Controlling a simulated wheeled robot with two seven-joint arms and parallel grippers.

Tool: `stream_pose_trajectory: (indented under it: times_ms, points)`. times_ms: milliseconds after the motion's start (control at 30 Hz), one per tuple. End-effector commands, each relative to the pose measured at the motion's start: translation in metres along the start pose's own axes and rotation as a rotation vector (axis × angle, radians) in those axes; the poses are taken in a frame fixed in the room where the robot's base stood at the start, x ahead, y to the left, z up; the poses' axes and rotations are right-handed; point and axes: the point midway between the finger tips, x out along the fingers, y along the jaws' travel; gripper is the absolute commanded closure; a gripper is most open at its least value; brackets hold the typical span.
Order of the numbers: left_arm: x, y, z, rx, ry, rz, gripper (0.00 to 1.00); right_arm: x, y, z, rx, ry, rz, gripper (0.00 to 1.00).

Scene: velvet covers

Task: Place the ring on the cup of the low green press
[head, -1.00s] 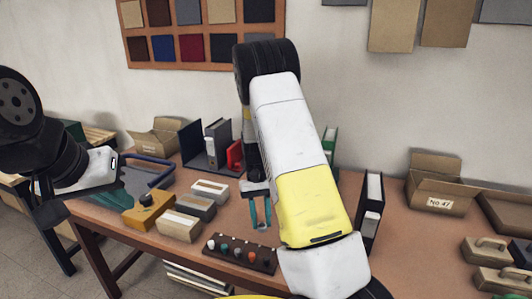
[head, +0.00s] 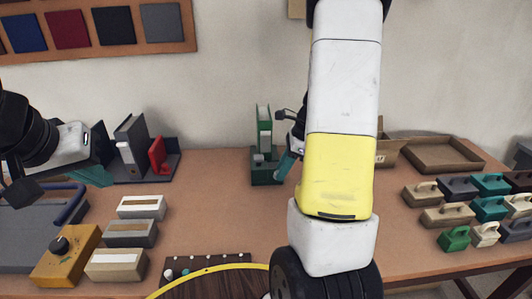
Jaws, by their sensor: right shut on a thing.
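My right arm covers much of the area right of the press. My left gripper (head: 50,184) is at the left, above the table, with its fingers apart and empty.
White, grey and tan boxes (head: 130,234) and an ochre box (head: 66,256) lie at the left. A dark knob board (head: 215,276) is at the front. Several handled blocks (head: 455,238) fill the right. The table's middle is clear.

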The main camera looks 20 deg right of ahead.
Motion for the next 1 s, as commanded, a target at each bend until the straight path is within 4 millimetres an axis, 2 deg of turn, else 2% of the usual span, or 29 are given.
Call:
stream_pose_trajectory:
  times_ms: [300, 500, 800, 1000]
  points:
    - [0.0, 0.0, 0.0, 0.0, 0.0, 0.0, 1.0, 0.011, -0.083, 0.001, -0.003, 0.003, 0.001, 1.0]
    - [0.0, 0.0, 0.0, 0.0, 0.0, 0.0, 1.0, 0.016, -0.127, 0.002, -0.004, 0.002, 0.001, 1.0]
    - [0.0, 0.0, 0.0, 0.0, 0.0, 0.0, 1.0, 0.019, -0.151, 0.003, -0.003, 0.001, 0.002, 1.0]
    - [0.0, 0.0, 0.0, 0.0, 0.0, 0.0, 1.0, 0.047, -0.148, -0.009, -0.002, 0.001, 0.004, 1.0]
